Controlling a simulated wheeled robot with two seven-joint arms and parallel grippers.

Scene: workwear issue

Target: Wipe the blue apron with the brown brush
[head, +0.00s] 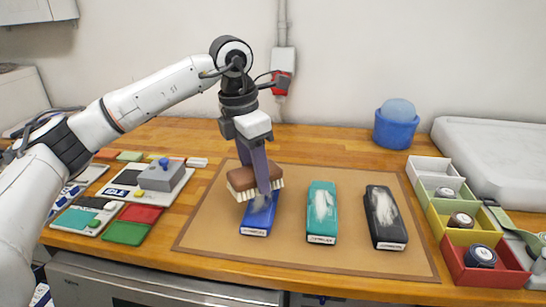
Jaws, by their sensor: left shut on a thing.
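A blue apron (256,222), folded into a narrow bundle, lies on the tan mat (290,259) at the left of a row. A pale smear shows on its upper part. My left gripper (264,190) is shut on the brown brush (238,180), with pale bristles facing down. The brush is over the apron's far part and hides it; I cannot tell whether the bristles touch it. My right gripper is not in view.
A teal bundle (321,222) and a black bundle (384,226), both with white smears, lie to the right on the mat. Coloured bins (471,238) stand at the right edge, a blue tub (394,132) behind. A grey device (162,178) and coloured pieces lie left.

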